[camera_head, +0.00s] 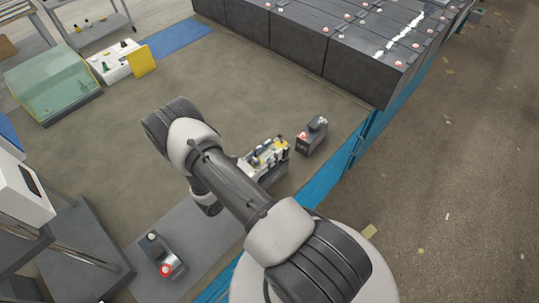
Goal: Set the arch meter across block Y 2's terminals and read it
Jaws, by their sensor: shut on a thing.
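My arm crosses the middle of the head view and covers much of my wrist. Past it, my gripper (246,166) shows only in part. It is shut on what looks like the arch meter (268,152), a small thing with yellow and pale parts. A dark shape lies under it; I cannot tell if the meter touches it. A small dark block (313,137) with a red terminal stands apart, just right of it. Another dark block (172,262) with a red and a pale terminal lies at the lower left. No label is legible, so I cannot tell which is Y 2.
A row of large dark batteries (345,62) with red caps stands at the top right. A blue edge strip (345,158) runs beside the floor. The upper-middle floor is clear.

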